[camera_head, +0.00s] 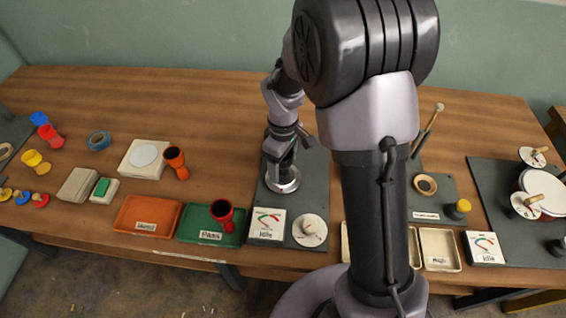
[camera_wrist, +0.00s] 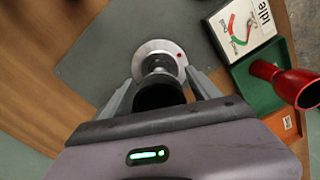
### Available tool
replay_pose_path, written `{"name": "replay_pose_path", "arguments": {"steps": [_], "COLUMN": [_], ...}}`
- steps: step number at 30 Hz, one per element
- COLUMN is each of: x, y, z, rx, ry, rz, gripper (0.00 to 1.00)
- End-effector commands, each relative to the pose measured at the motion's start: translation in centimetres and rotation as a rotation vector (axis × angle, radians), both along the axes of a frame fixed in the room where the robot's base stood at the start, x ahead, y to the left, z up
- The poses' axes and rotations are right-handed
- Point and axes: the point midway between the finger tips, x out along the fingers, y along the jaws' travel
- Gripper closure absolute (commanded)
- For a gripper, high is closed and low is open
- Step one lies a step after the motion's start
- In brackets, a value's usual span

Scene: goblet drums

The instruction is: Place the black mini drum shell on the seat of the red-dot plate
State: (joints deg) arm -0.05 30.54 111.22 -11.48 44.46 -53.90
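The black mini drum shell (camera_wrist: 160,96) is between the two fingers of my gripper (camera_wrist: 160,76) in the wrist view. Its narrow lower part points at the round silver seat (camera_wrist: 181,62) of the plate, which has a small red dot. The shell appears upright over the seat and seems to meet it, though the contact is partly hidden. The fingers stand on either side of the shell, with a visible gap on the right. In the head view the seat (camera_head: 283,184) lies on a dark grey mat, directly below my gripper.
A gauge box marked Idle (camera_head: 267,223) and a white disc with a knob (camera_head: 310,230) are at the mat's front. A green tray (camera_head: 190,225) with a red shell (camera_head: 222,212) and an orange tray (camera_head: 135,214) are left.

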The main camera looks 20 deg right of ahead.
Motion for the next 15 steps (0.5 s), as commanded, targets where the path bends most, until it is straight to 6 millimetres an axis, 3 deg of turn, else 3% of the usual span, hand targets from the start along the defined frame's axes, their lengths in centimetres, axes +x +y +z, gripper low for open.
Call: {"name": "replay_pose_path", "arguments": {"steps": [8,11,15], "x": [0.0,0.1,0.1], "y": [0.0,0.0,0.0], "z": [0.5,2.6,7.0], "rx": [0.000,0.000,0.000], "ry": [-0.001,-0.003,-0.004], "rz": [0.000,0.000,0.000], "gripper": [0.30,0.30,0.30]}}
